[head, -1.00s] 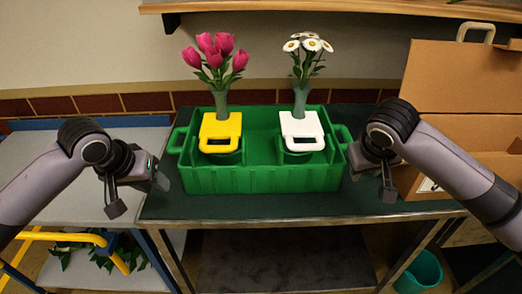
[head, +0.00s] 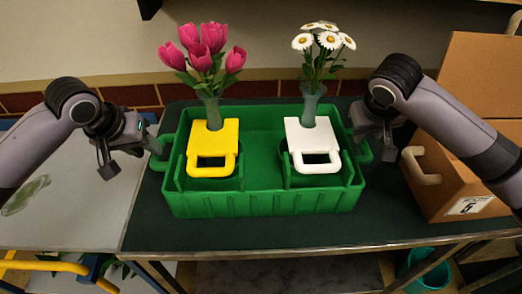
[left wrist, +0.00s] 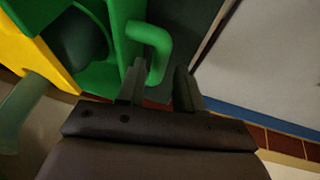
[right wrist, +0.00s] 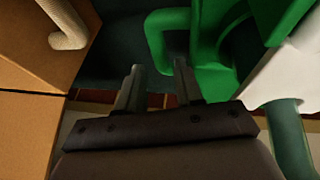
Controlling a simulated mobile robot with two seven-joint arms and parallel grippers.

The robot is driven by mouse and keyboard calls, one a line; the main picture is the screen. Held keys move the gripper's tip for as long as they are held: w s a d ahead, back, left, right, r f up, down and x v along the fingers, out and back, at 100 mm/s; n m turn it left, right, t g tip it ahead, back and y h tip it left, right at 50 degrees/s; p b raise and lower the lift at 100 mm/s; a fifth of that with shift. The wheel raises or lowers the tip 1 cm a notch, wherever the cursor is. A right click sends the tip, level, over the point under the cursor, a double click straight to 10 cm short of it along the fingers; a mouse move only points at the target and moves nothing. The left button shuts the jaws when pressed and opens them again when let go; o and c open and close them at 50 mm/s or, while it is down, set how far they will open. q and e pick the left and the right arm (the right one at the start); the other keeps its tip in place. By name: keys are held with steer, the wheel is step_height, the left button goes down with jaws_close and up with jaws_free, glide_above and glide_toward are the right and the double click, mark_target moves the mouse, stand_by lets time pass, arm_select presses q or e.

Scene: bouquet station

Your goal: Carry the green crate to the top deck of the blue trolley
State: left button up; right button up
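The green crate (head: 265,204) stands upright on a dark green table (head: 300,232). It holds a yellow-handled carrier (head: 213,138) with pink tulips and a white-handled carrier (head: 312,135) with daisies. My left gripper (head: 148,146) is at the crate's left handle, its fingers open; the left wrist view shows the handle (left wrist: 155,45) reaching toward the gap between them. My right gripper (head: 370,135) is open at the right handle, whose loop (right wrist: 155,40) lies just beyond its fingers in the right wrist view. Contact is unclear. The trolley's grey top deck (head: 75,190) is left of the table.
A cardboard box (head: 455,185) with a pale handle stands close to the right of the crate. A greenish mark (head: 25,195) lies on the otherwise clear visible deck. A yellow bar (head: 45,265) runs below the deck. A teal bucket (head: 428,270) is under the table.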

mark_target(363, 140)
arm_select(q)
steer(key=shift+s, duration=0.1)
arm_select(e)
steer(key=shift+s, duration=0.1)
